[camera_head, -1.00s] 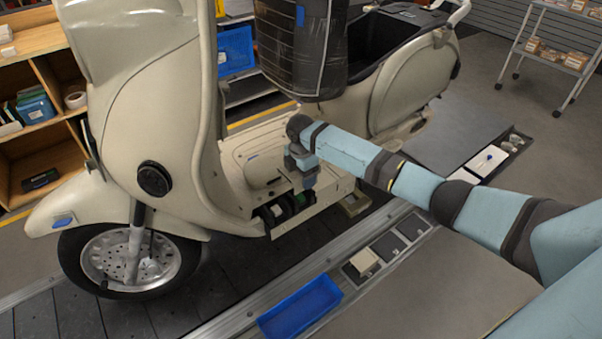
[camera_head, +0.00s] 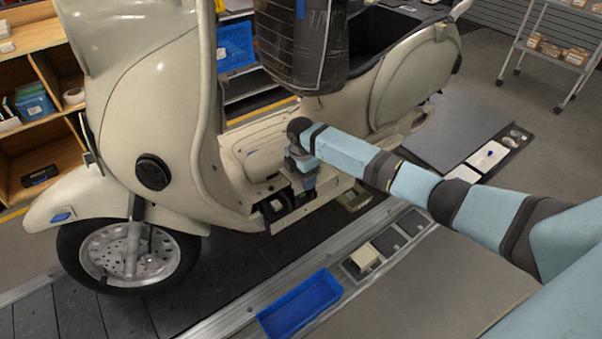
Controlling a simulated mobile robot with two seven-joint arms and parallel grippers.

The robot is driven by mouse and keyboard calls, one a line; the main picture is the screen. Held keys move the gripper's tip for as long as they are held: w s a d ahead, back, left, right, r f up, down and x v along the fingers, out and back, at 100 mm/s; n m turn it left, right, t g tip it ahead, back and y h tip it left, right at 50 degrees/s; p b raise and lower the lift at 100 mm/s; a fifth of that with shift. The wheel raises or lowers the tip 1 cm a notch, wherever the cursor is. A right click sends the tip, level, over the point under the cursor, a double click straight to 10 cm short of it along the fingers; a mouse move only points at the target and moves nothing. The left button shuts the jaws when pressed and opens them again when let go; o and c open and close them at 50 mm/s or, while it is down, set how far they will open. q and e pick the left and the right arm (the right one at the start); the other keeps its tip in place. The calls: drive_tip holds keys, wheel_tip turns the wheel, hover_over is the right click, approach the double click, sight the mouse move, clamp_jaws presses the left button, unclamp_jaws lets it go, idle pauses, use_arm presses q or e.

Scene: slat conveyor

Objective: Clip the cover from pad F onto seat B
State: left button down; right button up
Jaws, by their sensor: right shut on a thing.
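The cream scooter (camera_head: 180,110) stands on the slat conveyor, with dark openings (camera_head: 272,206) low in the side of its footboard. My right gripper (camera_head: 304,190) comes in from the right and points down at the right part of these openings. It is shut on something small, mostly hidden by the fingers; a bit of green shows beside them. I cannot tell whether the held thing touches a seat. The seat and pad letters cannot be read. My left gripper is out of view.
A blue tray (camera_head: 300,303) lies in front of the conveyor rail. Beside it is a row of dark pads (camera_head: 388,245), one with a beige block (camera_head: 364,257). More pads with white pieces (camera_head: 488,155) lie farther right. A dark wrapped bundle (camera_head: 306,45) hangs above the footboard.

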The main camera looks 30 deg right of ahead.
drive_tip(key=shift+f+b, duration=1)
drive_tip(key=shift+f, duration=1.55)
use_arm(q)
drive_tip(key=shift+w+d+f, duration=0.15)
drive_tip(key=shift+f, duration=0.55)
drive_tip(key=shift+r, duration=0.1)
use_arm(e)
drive_tip(key=shift+f, duration=0.35)
use_arm(q)
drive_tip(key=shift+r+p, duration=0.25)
drive_tip(key=shift+p, duration=0.05)
use_arm(e)
drive_tip(key=shift+f, duration=0.1)
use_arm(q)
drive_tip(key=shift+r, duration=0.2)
use_arm(e)
drive_tip(key=shift+f, duration=0.1)
drive_tip(key=o, duration=0.9)
drive_tip(key=shift+o, duration=0.7)
drive_tip(key=shift+s+r, duration=0.1)
drive_tip(key=shift+r, duration=0.1)
